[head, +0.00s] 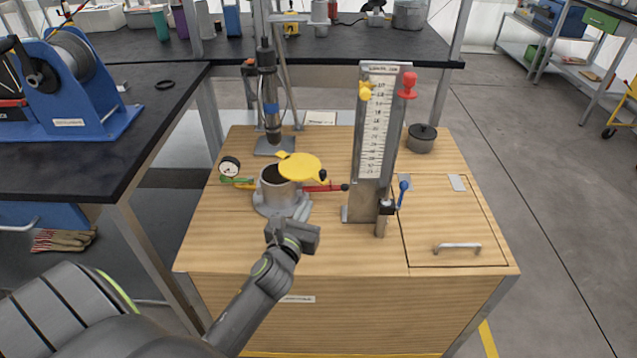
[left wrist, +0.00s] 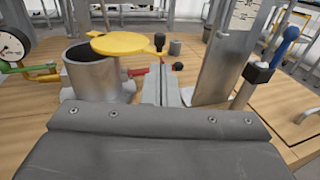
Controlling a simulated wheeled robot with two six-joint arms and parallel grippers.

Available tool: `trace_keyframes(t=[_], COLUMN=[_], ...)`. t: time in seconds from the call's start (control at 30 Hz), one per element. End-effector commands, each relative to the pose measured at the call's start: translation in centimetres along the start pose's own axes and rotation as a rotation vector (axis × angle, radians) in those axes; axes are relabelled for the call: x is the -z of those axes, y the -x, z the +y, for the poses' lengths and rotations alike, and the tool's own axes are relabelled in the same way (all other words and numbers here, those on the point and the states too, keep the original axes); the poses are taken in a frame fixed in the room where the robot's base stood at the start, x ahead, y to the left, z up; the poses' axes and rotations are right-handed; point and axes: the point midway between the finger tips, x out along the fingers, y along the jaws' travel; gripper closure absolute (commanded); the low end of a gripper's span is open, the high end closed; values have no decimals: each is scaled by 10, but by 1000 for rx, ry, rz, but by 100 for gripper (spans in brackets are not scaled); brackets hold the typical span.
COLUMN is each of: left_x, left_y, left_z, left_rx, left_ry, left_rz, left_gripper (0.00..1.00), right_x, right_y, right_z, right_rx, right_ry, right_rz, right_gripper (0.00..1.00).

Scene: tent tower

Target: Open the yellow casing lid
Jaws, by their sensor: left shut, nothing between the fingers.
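The yellow casing lid (head: 302,167) is a flat round disc, set off to the right of the grey cylindrical casing (head: 277,189). Part of the casing's dark opening shows to the left of the lid. In the left wrist view the lid (left wrist: 117,43) lies over the right part of the casing (left wrist: 92,78), and the opening shows beside it. My left gripper (head: 279,224) is just in front of the casing, shut and empty. In the left wrist view its fingers (left wrist: 160,82) are together to the right of the casing, apart from the lid. My right gripper is out of view.
A pressure gauge (head: 229,166) with a green handle sits left of the casing, and a red handle (head: 325,188) right of it. A tall scale panel (head: 376,135) and a blue-handled lever (head: 402,192) stand further right. The cabinet's front top (head: 340,250) is clear.

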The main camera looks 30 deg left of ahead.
Motion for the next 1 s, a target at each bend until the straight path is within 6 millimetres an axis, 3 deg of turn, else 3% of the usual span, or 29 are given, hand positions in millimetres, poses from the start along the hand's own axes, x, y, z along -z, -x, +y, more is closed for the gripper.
trace_keyframes(t=[0.2, 0.43, 0.7, 1.0], left_x=[1, 0, 0, 0], left_y=[-46, -86, -103, -103], left_z=[0, 0, 0, 0], left_rx=[0, 0, 0, 0], left_ry=[0, 0, 2, 2], left_rz=[-2, -2, 1, 0], left_gripper=[100, 100, 100, 100], right_x=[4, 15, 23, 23], right_y=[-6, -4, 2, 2], right_z=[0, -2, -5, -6], right_rx=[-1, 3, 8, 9], right_ry=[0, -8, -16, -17], right_rz=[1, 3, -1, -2], right_gripper=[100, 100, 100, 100])
